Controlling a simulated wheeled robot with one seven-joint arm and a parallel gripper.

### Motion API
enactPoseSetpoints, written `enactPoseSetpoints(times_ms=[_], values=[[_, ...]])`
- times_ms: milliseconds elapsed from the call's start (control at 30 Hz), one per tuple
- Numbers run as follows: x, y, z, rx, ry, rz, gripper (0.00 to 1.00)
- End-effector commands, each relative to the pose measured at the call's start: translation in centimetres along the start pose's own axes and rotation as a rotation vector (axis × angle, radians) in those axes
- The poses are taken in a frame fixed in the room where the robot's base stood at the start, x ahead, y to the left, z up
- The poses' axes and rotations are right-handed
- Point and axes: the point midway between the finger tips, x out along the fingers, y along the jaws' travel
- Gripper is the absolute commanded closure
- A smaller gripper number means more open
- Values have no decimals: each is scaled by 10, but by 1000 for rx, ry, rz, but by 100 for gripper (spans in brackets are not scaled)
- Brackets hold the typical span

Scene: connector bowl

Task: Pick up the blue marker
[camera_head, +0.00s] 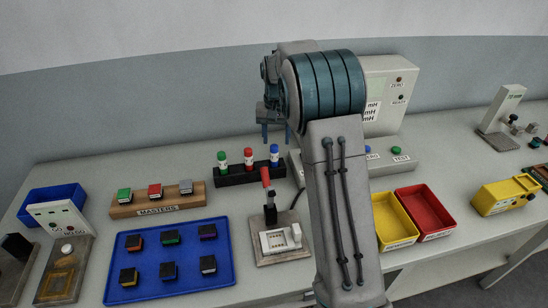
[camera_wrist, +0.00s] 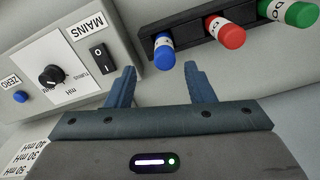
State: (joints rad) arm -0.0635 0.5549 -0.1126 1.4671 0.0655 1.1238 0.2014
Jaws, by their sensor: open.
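The blue marker (camera_head: 274,155) stands upright at the right end of a black marker rack (camera_head: 250,173), beside a red marker (camera_head: 248,158) and a green marker (camera_head: 222,161). In the wrist view the blue marker (camera_wrist: 164,50) shows at the left end of the rack (camera_wrist: 188,36), with the red (camera_wrist: 225,32) and green (camera_wrist: 290,12) ones to its right. My gripper (camera_wrist: 158,82) is open and empty, its two blue fingers apart. The blue marker lies just beyond the fingertips in that picture, apart from them. In the head view my arm partly hides the gripper (camera_head: 275,138).
A grey meter box (camera_wrist: 75,60) with a knob and switch stands close to the left finger. A blue tray (camera_head: 190,283) with several blocks, a wooden masters rack (camera_head: 158,205), a lever fixture (camera_head: 280,245) and yellow (camera_head: 397,232) and red (camera_head: 425,210) bins stand nearer the front.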

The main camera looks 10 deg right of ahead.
Motion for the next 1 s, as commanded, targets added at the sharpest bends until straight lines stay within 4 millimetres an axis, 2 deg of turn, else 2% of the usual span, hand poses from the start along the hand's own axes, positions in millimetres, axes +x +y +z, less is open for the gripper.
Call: enactPoseSetpoints(times_ms=[100, 367, 600, 900, 933, 1000], values=[[18, 0, 0, 0, -2, 0, 52], [37, -3, 3, -1, -3, 0, 52], [71, -6, 6, 0, -2, 0, 52], [79, -6, 5, -1, 1, -1, 52], [79, -6, 5, -1, 1, -1, 54], [79, -6, 5, -1, 1, -1, 74]])
